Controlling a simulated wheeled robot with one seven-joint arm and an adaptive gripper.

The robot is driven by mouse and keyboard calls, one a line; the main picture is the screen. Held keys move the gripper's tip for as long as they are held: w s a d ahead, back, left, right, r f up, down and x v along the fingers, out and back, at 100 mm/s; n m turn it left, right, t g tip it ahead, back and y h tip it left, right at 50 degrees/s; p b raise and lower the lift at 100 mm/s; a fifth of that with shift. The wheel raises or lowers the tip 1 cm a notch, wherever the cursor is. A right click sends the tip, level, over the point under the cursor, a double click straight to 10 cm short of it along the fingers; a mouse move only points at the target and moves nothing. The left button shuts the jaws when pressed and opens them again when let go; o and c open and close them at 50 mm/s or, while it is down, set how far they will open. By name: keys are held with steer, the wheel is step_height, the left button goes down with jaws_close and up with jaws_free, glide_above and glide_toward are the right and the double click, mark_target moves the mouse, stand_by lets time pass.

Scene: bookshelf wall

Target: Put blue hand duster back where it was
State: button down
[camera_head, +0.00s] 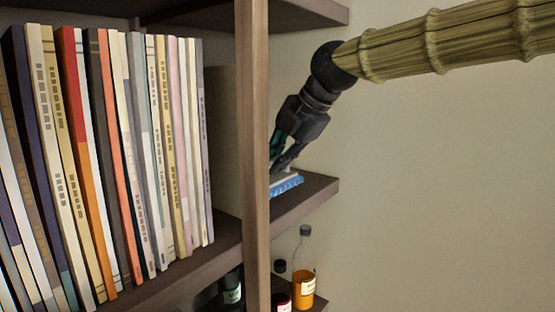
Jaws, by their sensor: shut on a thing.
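The blue hand duster (286,184) shows as a blue bristled strip with a pale upper part. It is at the shelf board (315,196) to the right of the wooden upright, and I cannot tell whether it rests on the board or is just above it. My gripper (281,165) points down from the upper right and is shut on the duster from above. The upright hides the left part of the duster and some of the fingers.
A wooden upright (252,150) stands just left of my gripper. A row of books (150,150) fills the shelf to its left. Below are an orange bottle (303,280) and several dark-capped bottles. An upper shelf (300,12) overhangs. The wall at right is bare.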

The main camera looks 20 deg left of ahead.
steer(key=shift+d+f+p, duration=0.1)
steer(key=shift+f+p, duration=0.25)
steer(key=shift+f, duration=0.5)
steer(key=c, duration=1.5)
jaws_free()
steer(key=shift+r, duration=0.1)
steer(key=b+v, duration=0.4)
steer(key=v, duration=0.8)
